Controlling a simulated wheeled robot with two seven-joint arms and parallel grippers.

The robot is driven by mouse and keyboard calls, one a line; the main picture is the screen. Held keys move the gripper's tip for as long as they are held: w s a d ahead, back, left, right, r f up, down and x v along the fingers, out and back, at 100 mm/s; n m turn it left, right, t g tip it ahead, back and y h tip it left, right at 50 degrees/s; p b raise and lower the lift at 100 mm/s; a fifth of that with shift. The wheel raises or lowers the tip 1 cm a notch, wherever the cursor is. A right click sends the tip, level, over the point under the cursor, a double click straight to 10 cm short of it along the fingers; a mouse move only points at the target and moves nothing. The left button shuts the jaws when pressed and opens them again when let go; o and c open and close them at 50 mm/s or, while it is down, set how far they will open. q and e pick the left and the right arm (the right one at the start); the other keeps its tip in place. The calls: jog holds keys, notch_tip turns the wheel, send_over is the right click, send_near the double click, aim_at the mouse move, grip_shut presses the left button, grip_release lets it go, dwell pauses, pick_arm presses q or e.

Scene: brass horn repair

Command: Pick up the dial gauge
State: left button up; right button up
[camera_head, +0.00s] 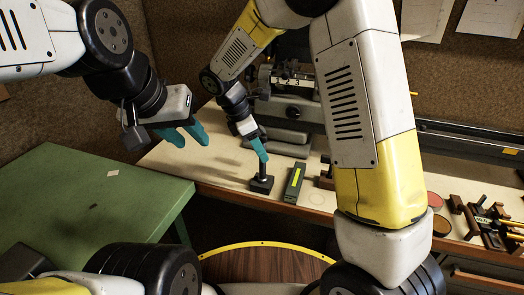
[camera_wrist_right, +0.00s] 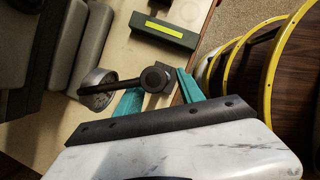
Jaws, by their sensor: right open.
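The dial gauge (camera_wrist_right: 97,88) shows in the right wrist view as a round silver-grey body on a dark arm, joined to a black post (camera_wrist_right: 155,77). In the head view its square black base (camera_head: 262,185) stands upright on the bench's front edge. My right gripper (camera_head: 262,152) is above that base, around the upper part of the stand. In the wrist view its teal fingers (camera_wrist_right: 158,92) are open, one on each side of the post; contact cannot be told. My left gripper (camera_head: 184,136) is open and empty, in the air to the left.
A dark green box with a yellow label (camera_head: 294,184) stands close right of the base on the pale bench (camera_head: 205,165). A grey machine (camera_head: 290,105) stands behind. A green table (camera_head: 85,195) is at left. A yellow-rimmed round wooden top (camera_head: 262,264) is in front. Wooden fixtures (camera_head: 480,215) lie at right.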

jog(key=shift+x, duration=1.6)
jog(key=shift+a, duration=0.1)
jog(key=shift+c, duration=0.5)
grip_shut()
jog(key=shift+w, duration=0.15)
